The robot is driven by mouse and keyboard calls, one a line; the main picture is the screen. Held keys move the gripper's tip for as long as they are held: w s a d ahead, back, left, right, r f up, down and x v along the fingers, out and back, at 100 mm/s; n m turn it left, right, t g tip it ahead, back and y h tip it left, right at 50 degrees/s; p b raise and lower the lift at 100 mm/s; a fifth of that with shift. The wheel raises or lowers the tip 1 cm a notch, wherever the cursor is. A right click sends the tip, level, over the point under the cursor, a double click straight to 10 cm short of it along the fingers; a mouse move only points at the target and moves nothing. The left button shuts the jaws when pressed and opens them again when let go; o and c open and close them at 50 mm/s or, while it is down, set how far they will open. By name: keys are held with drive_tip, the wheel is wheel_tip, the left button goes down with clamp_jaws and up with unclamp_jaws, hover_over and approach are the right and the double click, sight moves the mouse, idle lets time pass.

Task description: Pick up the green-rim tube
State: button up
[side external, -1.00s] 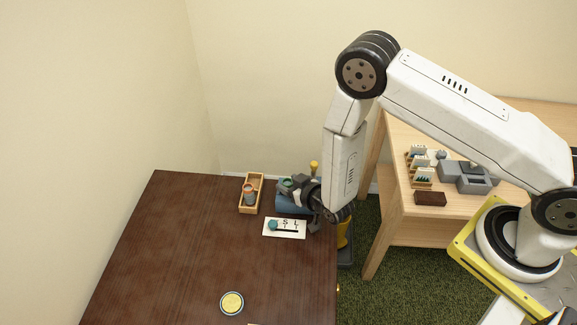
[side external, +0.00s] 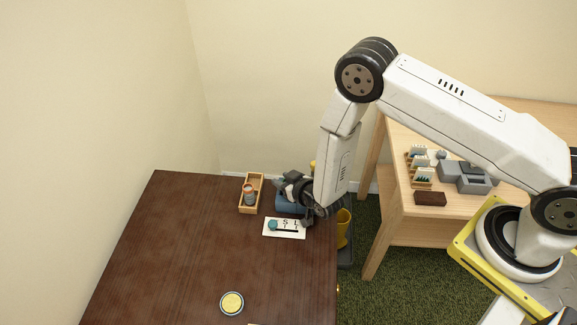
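I cannot make out the green-rim tube now; the dark end of my gripper (side external: 283,185) covers the spot over the blue block (side external: 288,203). My gripper reaches in from the right, low over the far right part of the dark table (side external: 200,260). Its fingers are small and dark, and I cannot tell whether they are open or shut. An orange-rimmed grey tube (side external: 249,190) stands in a small wooden tray (side external: 243,209) left of the blue block.
A white card (side external: 289,235) with letters and a teal knob (side external: 272,224) lies in front of the block. A round yellow disc (side external: 231,303) lies near the front. A light wooden desk (side external: 395,215) with grey items stands at right. The table's left and middle are clear.

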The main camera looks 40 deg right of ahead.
clamp_jaws()
drive_tip(key=shift+r, duration=0.15)
wheel_tip(320, 180, up, 10)
idle(0.8)
idle(0.4)
